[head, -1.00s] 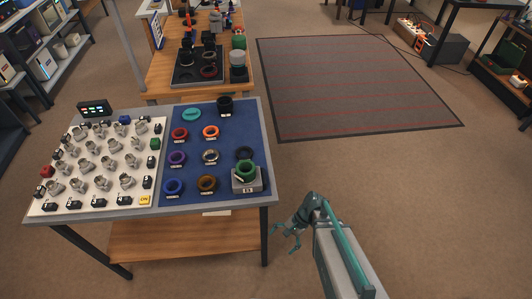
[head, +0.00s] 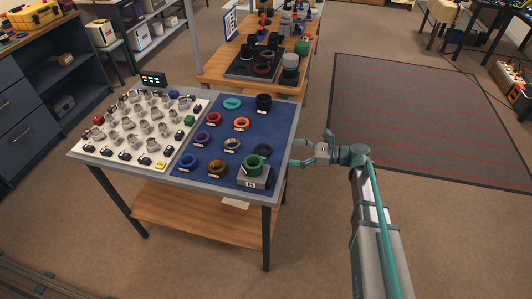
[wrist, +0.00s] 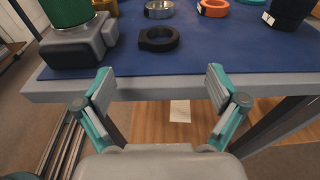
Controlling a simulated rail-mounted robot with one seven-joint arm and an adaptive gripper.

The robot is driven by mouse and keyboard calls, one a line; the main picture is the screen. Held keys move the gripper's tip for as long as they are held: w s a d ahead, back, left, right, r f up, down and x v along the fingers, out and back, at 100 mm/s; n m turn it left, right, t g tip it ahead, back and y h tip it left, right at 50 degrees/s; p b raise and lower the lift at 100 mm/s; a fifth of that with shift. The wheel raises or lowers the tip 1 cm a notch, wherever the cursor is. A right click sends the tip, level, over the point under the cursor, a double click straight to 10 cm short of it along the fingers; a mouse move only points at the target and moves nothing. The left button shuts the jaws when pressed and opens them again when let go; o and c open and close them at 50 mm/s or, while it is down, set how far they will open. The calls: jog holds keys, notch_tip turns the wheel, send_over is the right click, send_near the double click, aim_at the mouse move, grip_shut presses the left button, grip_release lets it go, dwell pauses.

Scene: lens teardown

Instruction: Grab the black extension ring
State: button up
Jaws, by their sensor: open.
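A flat black ring (head: 263,150) lies on the blue mat near its right edge, behind the grey block; it also shows in the wrist view (wrist: 158,39), straight ahead of my gripper. A taller black ring-like piece (head: 263,103) stands at the mat's back right corner, partly visible at the right of the wrist view (wrist: 290,14). My gripper (head: 297,152) is just off the table's right edge, pointing at the mat. In the wrist view my gripper (wrist: 160,76) is open and empty, its fingers apart, short of the table edge and the flat ring.
Other coloured rings and a metal ring (head: 232,144) stand on the blue mat (head: 214,130). A white board (head: 130,150) with several metal parts fills the table's left side.

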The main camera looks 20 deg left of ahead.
aim_at(267, 150)
jog(key=a, duration=0.3)
jog(key=a+f+p, duration=0.1)
jog(key=a, duration=0.2)
jog(key=s+a+p, duration=0.1)
jog(key=a, duration=0.2)
jog(key=shift+a+f, duration=0.15)
jog(key=shift+a, duration=0.15)
jog(key=c, duration=1.3)
jog(key=shift+o, duration=0.2)
